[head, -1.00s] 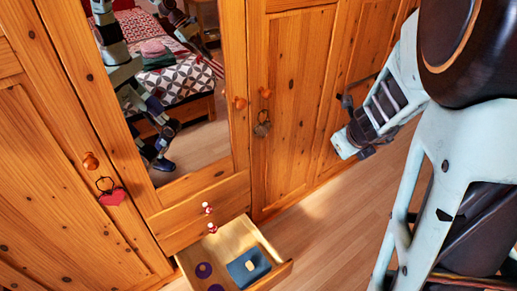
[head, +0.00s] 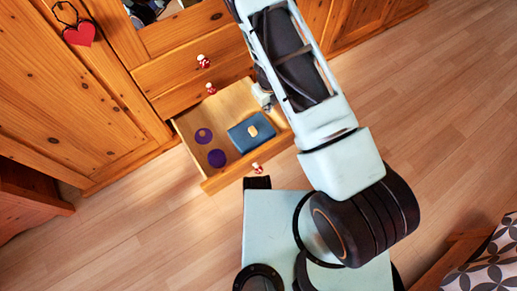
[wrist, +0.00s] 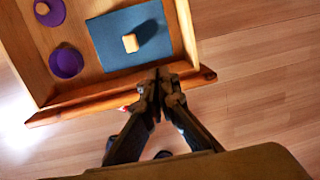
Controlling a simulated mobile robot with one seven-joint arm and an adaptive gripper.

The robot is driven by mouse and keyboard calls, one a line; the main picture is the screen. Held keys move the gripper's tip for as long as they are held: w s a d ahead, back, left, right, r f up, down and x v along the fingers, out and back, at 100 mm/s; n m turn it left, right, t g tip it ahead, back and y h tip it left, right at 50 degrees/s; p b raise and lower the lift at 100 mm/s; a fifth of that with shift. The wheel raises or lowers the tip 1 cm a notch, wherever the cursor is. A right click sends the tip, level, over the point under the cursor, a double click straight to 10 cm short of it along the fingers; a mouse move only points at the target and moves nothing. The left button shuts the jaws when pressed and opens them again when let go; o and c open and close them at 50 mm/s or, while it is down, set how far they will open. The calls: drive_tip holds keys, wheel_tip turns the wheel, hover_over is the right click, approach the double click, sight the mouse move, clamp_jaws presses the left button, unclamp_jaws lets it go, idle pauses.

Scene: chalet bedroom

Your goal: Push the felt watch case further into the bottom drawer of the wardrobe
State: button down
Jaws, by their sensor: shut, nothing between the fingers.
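A flat blue felt piece, which looks like the watch case (head: 243,140), lies in the open bottom drawer (head: 187,136) of the wardrobe (head: 190,62). A small tan block sits on it. In the wrist view the case (wrist: 105,42) lies just beyond the drawer's front panel. My gripper (wrist: 160,84) is shut and empty, with its tips over the front panel beside the case's near right corner. I cannot tell whether it touches anything. In the head view my gripper (head: 264,98) is partly hidden by my arm, by the drawer's right side.
Two purple round pieces, one (head: 203,136) with a tan spot and one plain (head: 217,158), lie left of the case. Red-and-white knobs (head: 204,62) stick out of the drawer fronts. Bare wooden floor (head: 450,110) lies to the right. A patterned bed (head: 490,260) shows at bottom right.

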drive_tip(key=shift+g, duration=0.7)
drive_tip(key=s+a+f+b, duration=0.1)
drive_tip(key=s+f+b, duration=0.1)
drive_tip(key=f, duration=0.5)
drive_tip(key=s+a+f+b, duration=0.1)
drive_tip(key=s+f, duration=0.1)
drive_tip(key=f, duration=0.6)
drive_tip(key=s+a+f+b, duration=0.1)
drive_tip(key=s+f+b, duration=0.1)
drive_tip(key=f, duration=0.5)
drive_tip(key=shift+f+b, duration=0.25)
drive_tip(key=shift+b, duration=0.1)
